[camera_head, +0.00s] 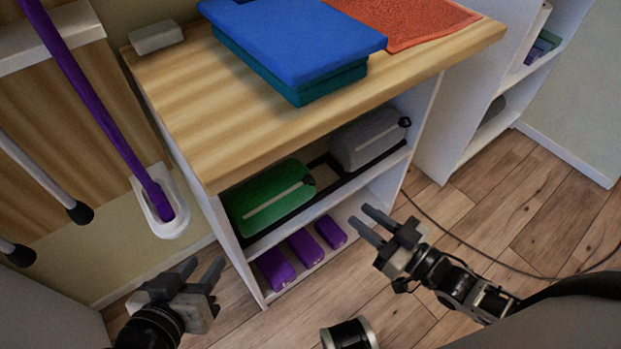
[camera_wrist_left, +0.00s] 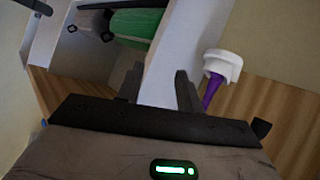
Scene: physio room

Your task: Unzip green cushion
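The green cushion (camera_head: 270,197) lies on the upper shelf under the wooden tabletop, with a pale zip strip along its top. It also shows in the left wrist view (camera_wrist_left: 135,27), partly hidden by the shelf's side panel. My left gripper (camera_head: 200,271) is at the lower left, outside the shelf's left panel, apart from the cushion, open and empty. Its fingers stand apart in the left wrist view (camera_wrist_left: 158,90). My right gripper (camera_head: 370,222) is in front of the shelf's right side, open and empty, apart from the cushion. The zip's pull is too small to make out clearly.
A grey cushion (camera_head: 368,139) lies right of the green one. Several purple blocks (camera_head: 304,248) sit on the lower shelf. Blue and teal pads (camera_head: 290,45) lie on the tabletop (camera_head: 240,120). A purple pole (camera_head: 110,115) stands in a white holder at left. A dark cable crosses the floor at right.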

